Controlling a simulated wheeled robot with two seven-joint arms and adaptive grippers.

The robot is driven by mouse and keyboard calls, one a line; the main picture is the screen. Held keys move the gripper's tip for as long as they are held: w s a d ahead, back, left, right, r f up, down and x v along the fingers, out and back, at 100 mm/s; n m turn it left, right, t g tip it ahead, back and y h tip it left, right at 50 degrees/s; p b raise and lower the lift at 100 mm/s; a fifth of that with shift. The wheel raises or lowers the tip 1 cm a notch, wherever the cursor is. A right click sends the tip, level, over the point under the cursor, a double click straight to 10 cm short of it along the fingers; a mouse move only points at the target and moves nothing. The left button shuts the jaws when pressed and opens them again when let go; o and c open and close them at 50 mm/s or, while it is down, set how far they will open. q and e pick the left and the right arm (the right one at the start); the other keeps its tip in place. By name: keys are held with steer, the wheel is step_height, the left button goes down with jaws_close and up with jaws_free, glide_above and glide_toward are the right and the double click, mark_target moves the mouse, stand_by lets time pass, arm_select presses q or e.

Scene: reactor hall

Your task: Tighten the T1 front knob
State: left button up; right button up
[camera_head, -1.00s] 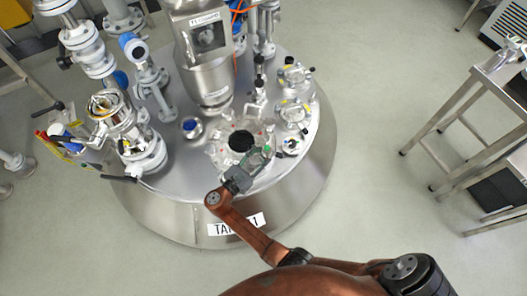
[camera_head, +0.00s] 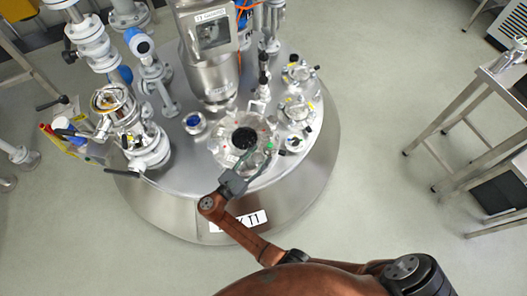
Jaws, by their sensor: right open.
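The T1 tank (camera_head: 180,212) is a round steel vessel with a label on its front side, partly covered by my right arm. On its top near the front is a round glass-and-steel port (camera_head: 228,150) with a dark centre (camera_head: 244,138) and small knobs around its rim. My right gripper (camera_head: 252,160) is open at the front edge of this port. Its fingers point away from me and hide part of the rim, including any front knob. I cannot tell whether the fingers touch anything. My left gripper is not in view.
A tall steel housing (camera_head: 213,78) rises behind the port. Smaller capped ports (camera_head: 297,110) stand to the right, and a blue-capped fitting (camera_head: 194,123) to the left. Pipes and valves (camera_head: 145,145) crowd the left. A steel frame (camera_head: 460,125) stands far right; the floor between is clear.

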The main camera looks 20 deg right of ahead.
mark_target(262, 154)
steer(key=v, duration=0.4)
steer(key=shift+a+f, duration=0.1)
steer(key=shift+f, duration=0.1)
steer(key=x, duration=0.8)
steer(key=shift+d+f, duration=0.1)
steer(key=shift+d, duration=0.15)
steer(key=shift+w+a+y, duration=0.1)
steer(key=shift+y, duration=0.2)
